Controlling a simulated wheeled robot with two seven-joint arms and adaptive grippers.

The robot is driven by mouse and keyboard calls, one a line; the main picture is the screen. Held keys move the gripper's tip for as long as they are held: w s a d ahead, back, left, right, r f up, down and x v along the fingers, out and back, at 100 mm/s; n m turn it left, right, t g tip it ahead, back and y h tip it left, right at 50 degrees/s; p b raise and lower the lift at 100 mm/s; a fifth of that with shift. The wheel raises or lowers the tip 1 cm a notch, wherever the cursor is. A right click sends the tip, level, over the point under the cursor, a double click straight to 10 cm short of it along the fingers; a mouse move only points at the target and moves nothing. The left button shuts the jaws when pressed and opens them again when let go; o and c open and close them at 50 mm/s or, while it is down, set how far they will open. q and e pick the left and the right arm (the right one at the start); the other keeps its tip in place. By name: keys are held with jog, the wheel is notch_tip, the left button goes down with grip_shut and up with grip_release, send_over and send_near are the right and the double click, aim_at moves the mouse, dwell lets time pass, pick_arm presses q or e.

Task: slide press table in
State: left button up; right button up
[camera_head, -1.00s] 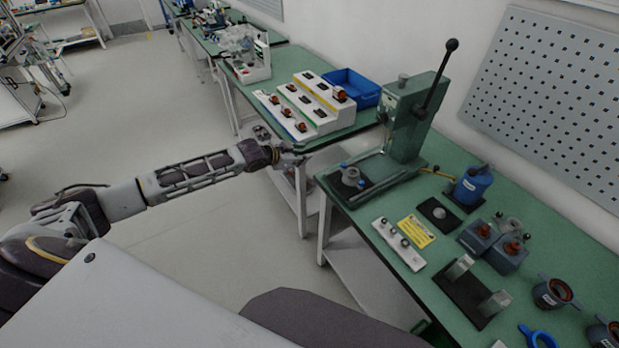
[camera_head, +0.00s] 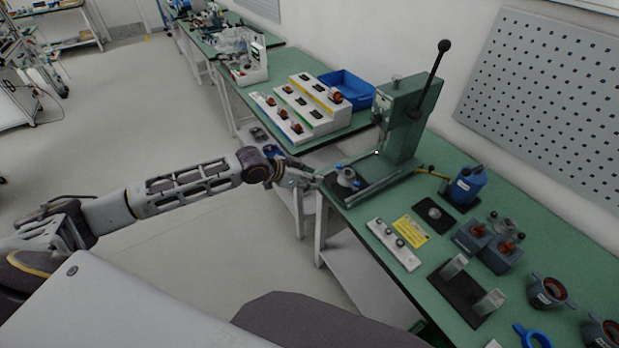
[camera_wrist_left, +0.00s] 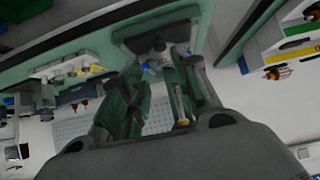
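The green press (camera_head: 408,118) with its long black lever stands on the near green bench. Its press table (camera_head: 370,187), a low dark plate, sticks out in front of the column toward the left bench edge. A grey round part (camera_head: 346,176) with blue bits sits on the plate. My left gripper (camera_head: 316,181) is at the outer left end of the press table, very close to it; I cannot tell whether it touches. My right gripper is not in view.
A white stepped rack (camera_head: 305,108) and a blue bin (camera_head: 348,88) stand on the neighbouring bench. A gap separates the two benches.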

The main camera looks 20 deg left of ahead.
aim_at(332, 183)
pick_arm(q)
jog(key=shift+f, duration=0.1)
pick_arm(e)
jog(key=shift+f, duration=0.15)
pick_arm(q)
jog(key=shift+b+x, duration=2.8)
jog(key=shift+x, duration=0.55)
jog(key=shift+w+d+f, duration=0.1)
jog(key=shift+w+f, duration=0.05)
jog(key=shift+w, duration=0.05)
jog(key=shift+w+d+f, duration=0.2)
jog(key=shift+w+f, duration=0.05)
jog(key=shift+w+d+f, duration=0.1)
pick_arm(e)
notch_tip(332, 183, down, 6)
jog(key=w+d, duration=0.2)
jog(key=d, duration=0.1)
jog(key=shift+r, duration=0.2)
pick_arm(q)
jog(key=shift+f, duration=0.1)
